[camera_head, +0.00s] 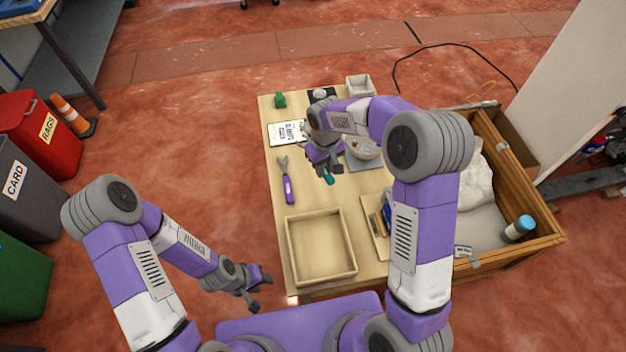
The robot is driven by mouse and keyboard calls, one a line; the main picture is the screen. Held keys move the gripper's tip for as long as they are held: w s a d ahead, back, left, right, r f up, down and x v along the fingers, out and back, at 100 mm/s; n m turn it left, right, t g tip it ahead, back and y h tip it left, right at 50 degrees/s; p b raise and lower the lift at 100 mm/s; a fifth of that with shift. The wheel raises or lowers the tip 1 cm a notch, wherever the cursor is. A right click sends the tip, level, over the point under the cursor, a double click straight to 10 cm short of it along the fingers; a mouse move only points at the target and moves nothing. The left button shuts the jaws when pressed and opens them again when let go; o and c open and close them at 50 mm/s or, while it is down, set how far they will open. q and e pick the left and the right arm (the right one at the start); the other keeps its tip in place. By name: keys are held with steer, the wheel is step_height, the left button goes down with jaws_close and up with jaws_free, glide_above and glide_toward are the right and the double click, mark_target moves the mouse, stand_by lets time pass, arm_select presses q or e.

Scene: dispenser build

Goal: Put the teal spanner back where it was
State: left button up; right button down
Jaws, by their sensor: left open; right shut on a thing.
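A small teal piece, seemingly the teal spanner (328,178), shows at the fingertips of my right gripper (325,164). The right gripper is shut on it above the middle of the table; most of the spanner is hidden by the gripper. A purple spanner (288,187) lies on the table to the left of this gripper. My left gripper (259,289) is open and empty, low beside the table's left front edge.
An empty wooden tray (320,247) sits at the table's front. A printed card (287,133), green item (280,100) and white box (358,85) lie farther back. A bowl (363,148) stands right of my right gripper. A wooden crate (535,243) with a bottle (518,229) is at right.

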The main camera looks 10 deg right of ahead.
mark_target(318, 186)
steer(key=shift+w+a+f+n+b, duration=0.2)
steer(key=shift+w+f+b, duration=0.05)
steer(key=shift+w, duration=0.35)
steer(key=shift+w+a+f+n+b, duration=0.2)
steer(key=shift+w, duration=0.35)
steer(key=shift+w+a+f, duration=0.1)
steer(key=shift+w+f, duration=0.05)
steer(key=shift+f, duration=0.05)
step_height(318, 186, down, 9)
steer(key=b, duration=0.2)
steer(key=shift+f+b, duration=0.15)
steer(key=shift+b, duration=0.15)
arm_select(q)
step_height(318, 186, down, 4)
steer(key=shift+f, duration=0.15)
steer(key=shift+f, duration=0.1)
arm_select(e)
steer(key=shift+f, duration=0.2)
steer(key=c, duration=1)
jaws_free()
steer(key=shift+o, duration=0.3)
steer(key=shift+r, duration=0.15)
